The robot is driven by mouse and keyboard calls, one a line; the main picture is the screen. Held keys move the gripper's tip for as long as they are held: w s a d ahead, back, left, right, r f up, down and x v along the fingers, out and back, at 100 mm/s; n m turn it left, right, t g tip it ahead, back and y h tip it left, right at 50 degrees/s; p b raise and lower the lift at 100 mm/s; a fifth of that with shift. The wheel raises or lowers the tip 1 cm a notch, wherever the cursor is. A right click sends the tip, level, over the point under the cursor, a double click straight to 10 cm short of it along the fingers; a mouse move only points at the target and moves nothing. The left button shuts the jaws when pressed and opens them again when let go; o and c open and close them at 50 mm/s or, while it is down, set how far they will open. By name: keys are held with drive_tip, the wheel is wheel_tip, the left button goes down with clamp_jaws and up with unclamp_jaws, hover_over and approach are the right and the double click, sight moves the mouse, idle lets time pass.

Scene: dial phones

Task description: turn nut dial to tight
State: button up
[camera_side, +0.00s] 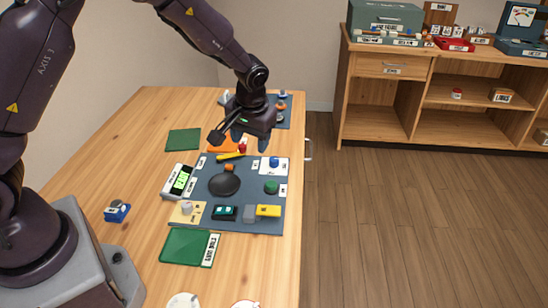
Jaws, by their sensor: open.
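A dark blue-grey mat (212,222) on the wooden table holds several knobs and blocks. A large black round knob (225,184) with an orange piece (229,168) behind it sits near its middle. A blue knob (274,162) stands on a white card, a green knob (271,187) is at the right, and a grey knob (187,208) sits on a beige card. The labels are too small to read, so I cannot tell which is the nut dial. My gripper (250,140) is open and points down over the mat's far end, apart from these knobs.
A device with a green display (180,181) is at the mat's left.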

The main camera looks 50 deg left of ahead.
sight(274, 159)
drive_tip(key=w+a+f+n+t, duration=0.1)
drive_tip(key=w+f+n+t, duration=0.1)
drive_tip(key=w+n, duration=0.35)
drive_tip(key=shift+m+y, duration=0.3)
drive_tip(key=shift+m, duration=0.55)
drive_tip(key=x, duration=0.4)
drive_tip(key=w+x, duration=0.1)
drive_tip(key=x, duration=0.7)
drive_tip(key=shift+w+a+f, duration=0.15)
drive_tip(key=shift+w+a, duration=0.05)
drive_tip(key=shift+w, duration=0.2)
drive_tip(key=shift+c, duration=0.5)
drive_tip(key=c, duration=0.8)
drive_tip(key=shift+c, duration=0.2)
